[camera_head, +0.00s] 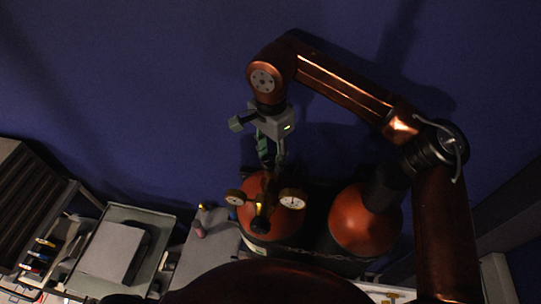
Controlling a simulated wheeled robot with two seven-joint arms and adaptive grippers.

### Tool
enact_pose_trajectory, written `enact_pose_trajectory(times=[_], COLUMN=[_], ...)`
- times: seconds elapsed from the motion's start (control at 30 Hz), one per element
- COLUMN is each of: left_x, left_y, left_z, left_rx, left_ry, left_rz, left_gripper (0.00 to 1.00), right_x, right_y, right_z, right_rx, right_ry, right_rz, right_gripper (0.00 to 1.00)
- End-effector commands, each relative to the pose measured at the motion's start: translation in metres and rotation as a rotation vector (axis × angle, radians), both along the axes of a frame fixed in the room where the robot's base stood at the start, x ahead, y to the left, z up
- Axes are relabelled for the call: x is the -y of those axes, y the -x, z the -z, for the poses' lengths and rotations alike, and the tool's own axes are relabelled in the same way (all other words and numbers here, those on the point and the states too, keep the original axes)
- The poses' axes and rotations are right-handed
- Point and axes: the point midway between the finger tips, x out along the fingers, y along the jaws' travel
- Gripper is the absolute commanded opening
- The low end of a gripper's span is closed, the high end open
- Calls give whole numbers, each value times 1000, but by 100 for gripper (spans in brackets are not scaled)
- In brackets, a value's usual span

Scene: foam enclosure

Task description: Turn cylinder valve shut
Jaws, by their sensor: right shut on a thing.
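Two orange-red gas cylinders stand side by side at the bottom centre of the head view. The left cylinder (254,188) carries a brass regulator with two round gauges (292,198) and a dark knob. My right arm arches over from the right, and my right gripper (270,160) points down at the top of the left cylinder. Its fingers are closed around the cylinder valve there; the valve itself is mostly hidden by the fingers. The right cylinder (362,222) stands beside it, partly behind my arm. My left gripper is not in view.
A grey tray (158,217) with a flat grey box (112,250) stands at lower left. A dark slatted rack (28,205) is at the far left edge. Small items stand on a grey surface left of the cylinders. The blue wall (130,90) behind is bare.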

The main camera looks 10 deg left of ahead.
Motion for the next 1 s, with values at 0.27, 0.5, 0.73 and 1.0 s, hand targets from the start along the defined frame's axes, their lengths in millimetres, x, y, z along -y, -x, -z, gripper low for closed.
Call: enact_pose_trajectory(times=[0.27, 0.5, 0.73, 1.0], left_x=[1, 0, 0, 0], left_y=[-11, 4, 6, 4], left_z=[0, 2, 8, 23], left_rx=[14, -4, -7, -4], left_ry=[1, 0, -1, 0], left_rz=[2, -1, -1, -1], left_gripper=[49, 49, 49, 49], right_x=[0, 0, 0, 0], right_y=[-1, -1, -1, -2], right_z=[0, 0, 0, 1], right_rx=[1, 1, 2, 4], right_ry=[0, 0, -1, -2], right_rz=[9, 28, 99, 313], right_gripper=[14, 14, 14, 14])
